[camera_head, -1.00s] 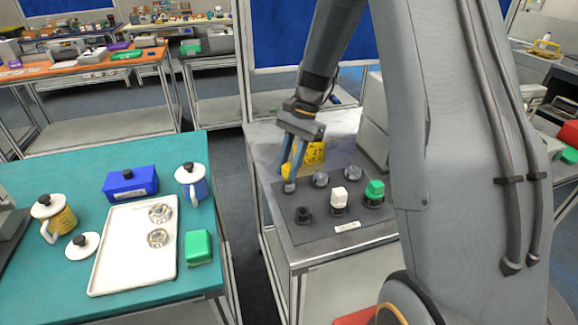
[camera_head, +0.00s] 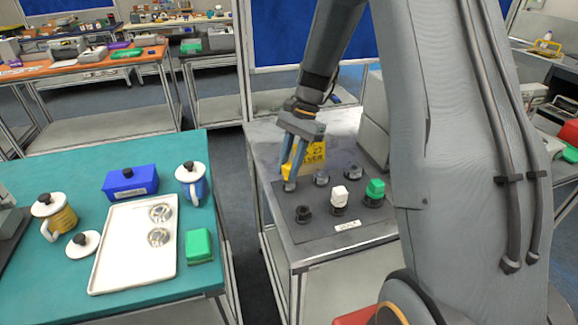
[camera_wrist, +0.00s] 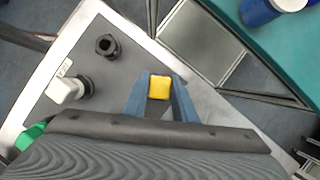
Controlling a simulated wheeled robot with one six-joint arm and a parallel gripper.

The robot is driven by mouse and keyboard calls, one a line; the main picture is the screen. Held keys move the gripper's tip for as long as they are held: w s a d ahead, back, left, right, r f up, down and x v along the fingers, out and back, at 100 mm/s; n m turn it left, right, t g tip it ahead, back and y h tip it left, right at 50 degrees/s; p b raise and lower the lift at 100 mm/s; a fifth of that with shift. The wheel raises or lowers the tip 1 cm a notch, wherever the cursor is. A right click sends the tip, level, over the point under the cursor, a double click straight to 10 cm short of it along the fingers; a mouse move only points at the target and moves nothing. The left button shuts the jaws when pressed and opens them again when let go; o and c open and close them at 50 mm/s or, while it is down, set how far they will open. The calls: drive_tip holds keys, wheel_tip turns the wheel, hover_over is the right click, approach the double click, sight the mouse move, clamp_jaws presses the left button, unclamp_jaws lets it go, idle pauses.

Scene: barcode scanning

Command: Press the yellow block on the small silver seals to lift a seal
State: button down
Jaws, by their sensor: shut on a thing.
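My gripper (camera_head: 290,178) points down at the back left of the dark mat on the grey bench. It is shut on a small yellow block (camera_wrist: 159,87), which shows between the two blue-grey fingers in the wrist view. I cannot tell whether the block touches the piece below, as the fingers hide the contact.
A yellow panel with black lettering (camera_head: 314,152) shows behind the fingers. In front are a black knob (camera_head: 303,214), a white-topped one (camera_head: 340,196) and a green-topped one (camera_head: 375,187). The teal table (camera_head: 70,290) at left holds a white tray (camera_head: 130,270) with two larger silver discs.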

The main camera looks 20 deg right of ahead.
sight(290, 166)
drive_tip(key=shift+s+f, duration=0.1)
drive_tip(key=shift+f, duration=0.55)
idle(1.4)
drive_tip(key=shift+r, duration=0.1)
drive_tip(key=shift+r+p, duration=2.5)
drive_tip(key=shift+r, duration=1)
drive_tip(key=shift+d, duration=0.1)
